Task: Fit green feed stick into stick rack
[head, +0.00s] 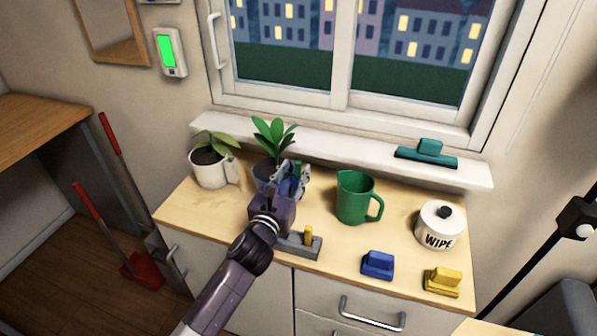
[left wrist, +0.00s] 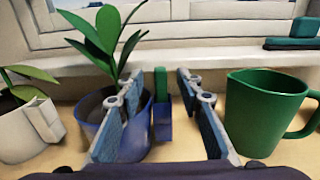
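A green stick (left wrist: 161,88) stands upright in a small blue holder (left wrist: 163,124) on the side of the blue plant pot (left wrist: 133,135). In the head view the stick is mostly hidden by my left gripper (head: 291,177). That gripper is open and empty; in the left wrist view its fingers (left wrist: 172,78) point toward the stick, which shows near the left fingertip. I cannot tell whether they touch. A grey block holding a yellow upright piece (head: 308,235), possibly the stick rack, lies on the counter, partly hidden by my left arm. My right gripper is not in view.
A green mug (head: 354,198) stands just right of the gripper. A white pot (head: 208,168) is at left. A wipes tub (head: 440,225), a blue block (head: 378,265) and a yellow block (head: 442,281) stand at right. The window sill (head: 350,150) runs behind.

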